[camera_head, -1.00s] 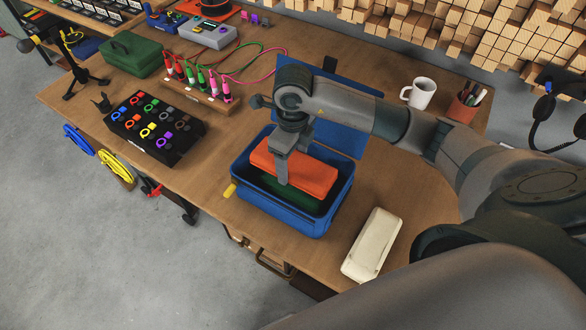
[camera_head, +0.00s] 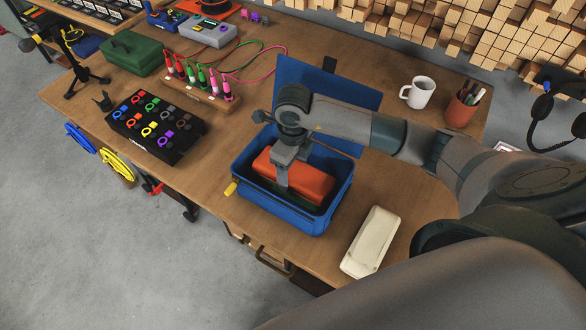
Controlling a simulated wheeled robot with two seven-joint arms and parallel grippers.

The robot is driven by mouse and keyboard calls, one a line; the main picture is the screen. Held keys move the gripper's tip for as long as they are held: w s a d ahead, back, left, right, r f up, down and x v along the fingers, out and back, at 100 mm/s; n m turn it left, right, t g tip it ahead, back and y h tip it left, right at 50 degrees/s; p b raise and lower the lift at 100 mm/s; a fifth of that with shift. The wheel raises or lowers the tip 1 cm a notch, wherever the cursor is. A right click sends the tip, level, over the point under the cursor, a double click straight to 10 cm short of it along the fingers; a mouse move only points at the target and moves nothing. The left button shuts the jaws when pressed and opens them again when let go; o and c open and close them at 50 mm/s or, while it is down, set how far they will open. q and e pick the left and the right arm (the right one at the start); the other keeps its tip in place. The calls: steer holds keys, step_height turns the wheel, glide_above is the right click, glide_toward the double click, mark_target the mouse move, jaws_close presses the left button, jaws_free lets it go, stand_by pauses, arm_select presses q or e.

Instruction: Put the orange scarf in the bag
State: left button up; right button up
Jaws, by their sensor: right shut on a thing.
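The orange scarf (camera_head: 308,181) is a folded, block-like bundle inside the blue open container (camera_head: 296,221), which looks like the bag. A dark green item (camera_head: 290,195) shows beneath the scarf. My right gripper (camera_head: 281,182) points down into the container and is shut on the scarf's left part. Its fingertips are partly hidden against the scarf. Whether the scarf rests on the green item is hard to tell. The container's blue lid (camera_head: 340,95) stands open behind it, partly covered by my arm. My left gripper does not show.
A cream case (camera_head: 371,242) lies right of the container. A white mug (camera_head: 419,92) and a pen cup (camera_head: 462,106) stand at the back right. A black box with coloured rings (camera_head: 155,127) and a wooden rack of coloured plugs (camera_head: 200,95) stand to the left.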

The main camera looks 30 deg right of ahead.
mark_target(293, 169)
steer(key=o, duration=1.2)
steer(key=shift+c, duration=0.2)
steer(key=shift+r, duration=0.1)
steer(key=shift+r+p, duration=0.15)
steer(key=shift+p, duration=0.2)
steer(key=shift+r, duration=0.15)
step_height(293, 169, up, 12)
steer(key=b, duration=0.3)
steer(key=shift+f, duration=0.2)
